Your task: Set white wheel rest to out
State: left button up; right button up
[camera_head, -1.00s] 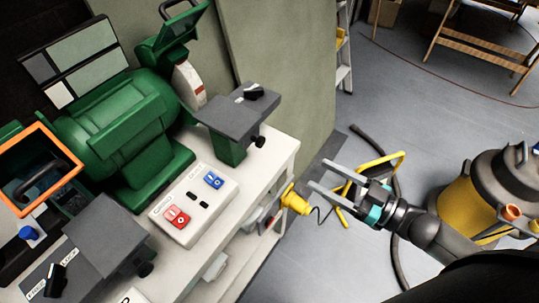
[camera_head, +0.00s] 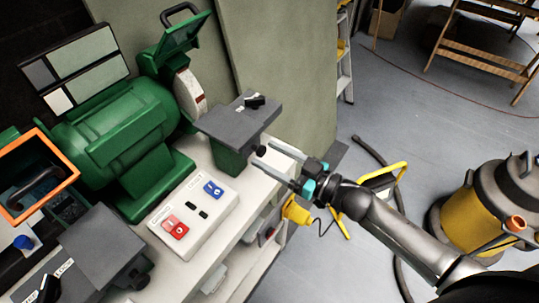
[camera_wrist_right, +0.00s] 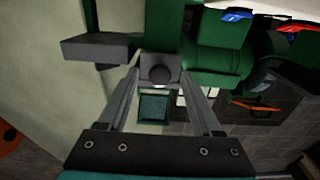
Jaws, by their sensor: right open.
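The white wheel (camera_head: 190,93) is at the right end of the green bench grinder (camera_head: 118,130). Its grey rest (camera_head: 230,127) stands in front of it on a green bracket, with a black lever (camera_head: 255,101) on top. A black knob (camera_head: 261,151) is on the rest's near right side. My right gripper (camera_head: 264,158) is open and empty, its fingertips close to that knob. In the right wrist view a round dark knob (camera_wrist_right: 159,69) appears between the two open fingers; contact cannot be told. My left gripper is not in view.
A control panel (camera_head: 195,212) with red and blue switches sits on the white bench. A second grey rest (camera_head: 105,245) and an orange-framed shield (camera_head: 70,158) are at left. A yellow vacuum (camera_head: 465,215) stands on the floor at right.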

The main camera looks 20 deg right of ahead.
jog(key=shift+w+a, duration=0.2)
jog(key=shift+w, duration=0.05)
jog(key=shift+c, duration=0.3)
grip_shut()
dwell(1.0)
